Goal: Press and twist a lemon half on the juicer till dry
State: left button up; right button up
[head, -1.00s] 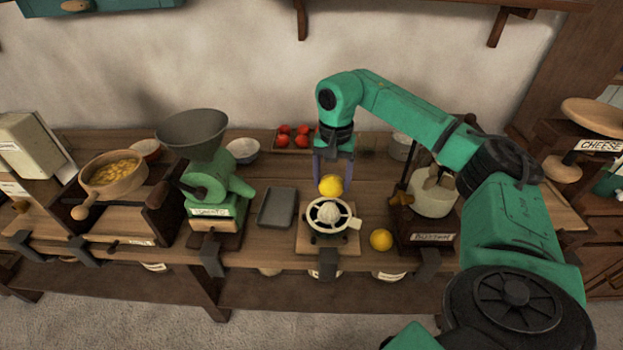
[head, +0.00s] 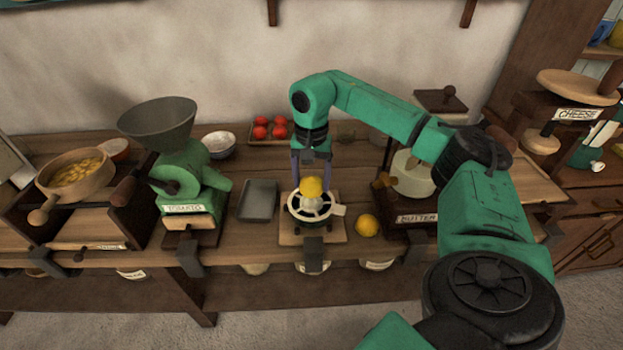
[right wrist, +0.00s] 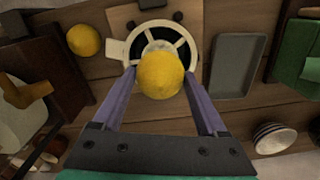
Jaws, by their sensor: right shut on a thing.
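My right gripper (head: 311,178) is shut on a yellow lemon half (head: 312,187), which also shows between the purple fingers in the right wrist view (right wrist: 160,75). It holds the lemon over the middle of the juicer (head: 329,212), a pale spoked ring with a central cone on a wooden board. The juicer shows behind the lemon in the right wrist view (right wrist: 188,42). The lemon hides the top of the cone; I cannot tell whether they touch. Another yellow lemon piece (head: 367,225) lies on the table right of the juicer. My left gripper is not in view.
A grey tray (head: 258,200) lies left of the juicer, beyond it a green tomato mill (head: 180,180). The butter churn (head: 412,178) stands close on the right. A tray of red tomatoes (head: 257,141) and a bowl (head: 219,144) stand behind.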

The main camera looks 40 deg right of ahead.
jog(key=shift+f, duration=0.5)
dwell(0.4)
